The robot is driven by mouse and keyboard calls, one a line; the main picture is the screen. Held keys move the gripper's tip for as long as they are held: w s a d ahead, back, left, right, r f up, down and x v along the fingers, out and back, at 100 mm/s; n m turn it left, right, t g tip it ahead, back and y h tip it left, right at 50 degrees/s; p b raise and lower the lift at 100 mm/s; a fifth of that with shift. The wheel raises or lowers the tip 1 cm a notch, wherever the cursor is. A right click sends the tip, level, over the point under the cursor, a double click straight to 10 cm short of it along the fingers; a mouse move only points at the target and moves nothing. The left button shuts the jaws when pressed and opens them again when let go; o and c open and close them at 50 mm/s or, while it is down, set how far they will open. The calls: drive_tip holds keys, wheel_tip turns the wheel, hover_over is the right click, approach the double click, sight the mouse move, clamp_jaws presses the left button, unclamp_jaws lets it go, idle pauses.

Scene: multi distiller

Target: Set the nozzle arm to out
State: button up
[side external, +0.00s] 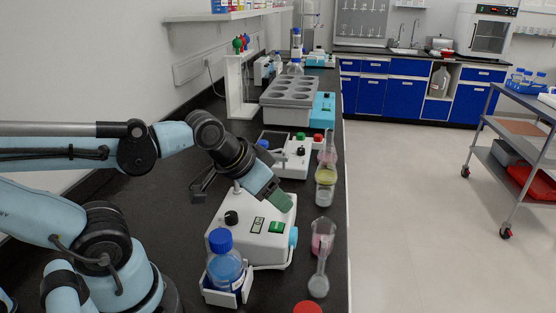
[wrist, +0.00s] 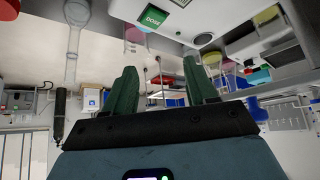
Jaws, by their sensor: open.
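The white dosing unit (side external: 250,228) stands on the black bench in the side view, with a black knob, a small display and a green button on its sloped top. In the wrist view its green DOSE button (wrist: 156,18) shows at the top. A light-blue part (side external: 293,237) sits at its right end; I cannot tell whether this is the nozzle arm. My gripper (side external: 283,202) is above the unit's upper right part. In the wrist view its two green fingers (wrist: 160,68) are apart with nothing held between them. The arm's outlet is not clearly visible.
A blue-capped bottle (side external: 225,262) stands in a holder at the unit's front. A yellow-filled vessel (side external: 325,190) and another white device (side external: 289,158) are behind.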

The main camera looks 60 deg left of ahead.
drive_tip(key=shift+r, duration=0.25)
drive_tip(key=c, duration=0.4)
drive_tip(key=r, duration=0.2)
drive_tip(key=r+m, duration=0.1)
drive_tip(key=s+r+m+y, duration=0.1)
drive_tip(key=r, duration=0.1)
drive_tip(key=shift+a+r, duration=0.25)
drive_tip(key=shift+r, duration=0.1)
clamp_jaws()
drive_tip(key=s+a+r+m+y, duration=0.2)
drive_tip(key=s+r+m, duration=0.15)
drive_tip(key=r, duration=0.45)
drive_tip(key=w+a+f, duration=0.5)
drive_tip(key=w+f, duration=0.1)
drive_tip(key=f, duration=0.1)
drive_tip(key=shift+w+a+f+n, duration=0.15)
drive_tip(key=shift+w+f+n, duration=0.15)
drive_tip(key=shift+w+n, duration=0.05)
